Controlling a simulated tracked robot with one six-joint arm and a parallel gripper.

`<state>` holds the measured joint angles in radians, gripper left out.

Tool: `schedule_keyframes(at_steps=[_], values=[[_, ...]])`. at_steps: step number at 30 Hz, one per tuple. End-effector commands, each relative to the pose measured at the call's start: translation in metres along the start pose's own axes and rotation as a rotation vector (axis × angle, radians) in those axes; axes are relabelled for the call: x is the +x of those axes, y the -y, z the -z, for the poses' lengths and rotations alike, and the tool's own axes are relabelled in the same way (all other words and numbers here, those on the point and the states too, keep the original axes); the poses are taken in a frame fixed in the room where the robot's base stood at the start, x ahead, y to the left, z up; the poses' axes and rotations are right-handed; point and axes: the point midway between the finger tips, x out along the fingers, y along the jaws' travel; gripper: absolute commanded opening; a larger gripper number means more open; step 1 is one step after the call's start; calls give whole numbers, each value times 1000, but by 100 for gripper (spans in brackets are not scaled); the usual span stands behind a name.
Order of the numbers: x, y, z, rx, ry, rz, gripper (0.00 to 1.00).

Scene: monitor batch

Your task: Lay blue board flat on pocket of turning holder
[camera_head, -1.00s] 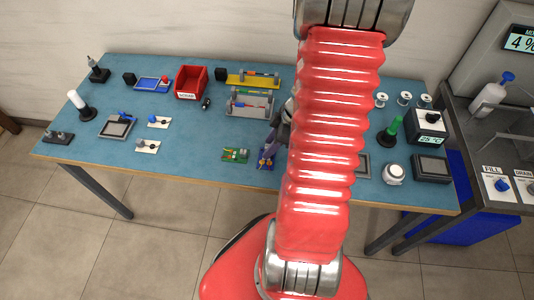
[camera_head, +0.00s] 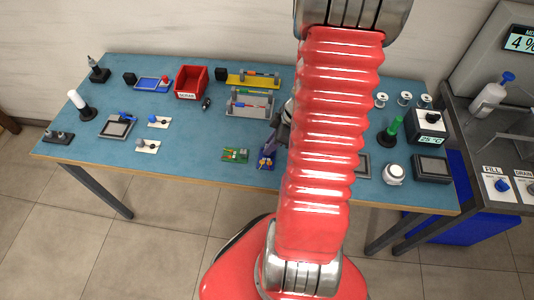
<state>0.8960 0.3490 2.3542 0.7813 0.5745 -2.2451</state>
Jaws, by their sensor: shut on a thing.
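The blue board (camera_head: 265,161) is at the front middle of the blue table, just left of my red arm. My gripper (camera_head: 269,149) reaches down over it from behind the arm and is shut on it. I cannot tell whether the board touches the table. A dark grey frame with a flat recess (camera_head: 116,128) and a blue piece at its top lies on the left; it may be the turning holder, but I cannot be sure. My arm hides part of the table's middle right.
A green board (camera_head: 235,155) lies close to the left of the blue board. A red bin (camera_head: 191,82), a grey rack (camera_head: 249,104) and a yellow tray (camera_head: 252,78) stand behind. Small white plates (camera_head: 147,146) lie left. The front-left middle of the table is clear.

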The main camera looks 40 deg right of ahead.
Motion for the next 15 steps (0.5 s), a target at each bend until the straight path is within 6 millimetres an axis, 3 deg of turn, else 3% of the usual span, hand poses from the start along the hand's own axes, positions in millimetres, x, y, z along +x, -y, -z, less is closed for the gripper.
schedule_keyframes(at_steps=[4, 15], values=[[0, 0, 0, 0, 0, 0, 0], [-1, 0, 0, 0, 0, 0, 0]])
